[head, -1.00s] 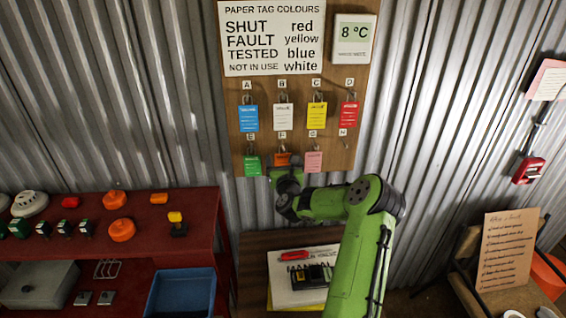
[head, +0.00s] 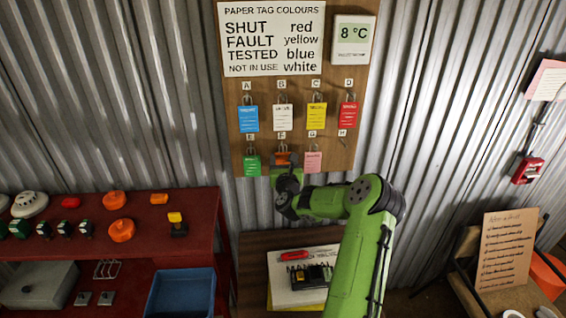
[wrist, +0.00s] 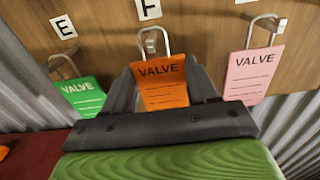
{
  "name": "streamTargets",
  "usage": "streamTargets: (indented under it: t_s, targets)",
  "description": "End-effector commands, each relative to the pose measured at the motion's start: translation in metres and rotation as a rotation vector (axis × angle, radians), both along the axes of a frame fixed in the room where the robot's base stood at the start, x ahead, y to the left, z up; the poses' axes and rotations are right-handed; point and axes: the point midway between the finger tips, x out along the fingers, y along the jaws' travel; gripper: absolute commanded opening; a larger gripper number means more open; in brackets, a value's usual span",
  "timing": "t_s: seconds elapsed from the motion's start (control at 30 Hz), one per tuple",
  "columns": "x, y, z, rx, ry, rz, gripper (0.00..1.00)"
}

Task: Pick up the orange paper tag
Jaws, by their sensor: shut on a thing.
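The orange paper tag (wrist: 163,84) hangs by a metal loop on the hook under letter F of the wooden board. It carries the word VALVE and printed lines. In the head view only the upper part of the orange tag (head: 283,159) shows above my gripper (head: 285,173). In the wrist view my gripper (wrist: 163,92) has its two dark fingers on either side of the tag, shut on it. The tag's lower end is hidden behind the gripper body. The loop is still around the hook, as far as I can see.
A green tag (wrist: 82,98) hangs close on the left and a pink tag (wrist: 254,72) close on the right. Blue, white, yellow and red tags hang in the row above. A red bench (head: 190,215) with several parts stands at lower left.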

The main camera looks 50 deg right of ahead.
Motion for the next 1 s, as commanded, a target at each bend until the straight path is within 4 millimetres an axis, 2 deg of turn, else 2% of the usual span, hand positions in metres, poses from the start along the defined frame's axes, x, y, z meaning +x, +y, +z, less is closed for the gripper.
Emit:
streamTargets:
  t_s: [0.07, 0.17, 0.27, 0.5, 0.6, 0.8, 1.0]
  targets:
    - [0.0, 0.0, 0.016, 0.0, -0.003, -0.001, 0.3]
    - [-0.015, 0.013, 0.01, 0.001, 0.002, 0.002, 0.3]
    - [-0.035, 0.03, 0.008, 0.0, 0.003, 0.003, 0.3]
    - [-0.1, 0.083, 0.003, -0.002, 0.002, -0.002, 0.3]
    - [-0.119, 0.099, 0.003, -0.002, 0.002, -0.003, 0.3]
    - [-0.137, 0.115, 0.008, -0.001, -0.001, -0.002, 0.3]
    - [-0.138, 0.116, 0.01, 0.0, -0.001, 0.0, 0.3]
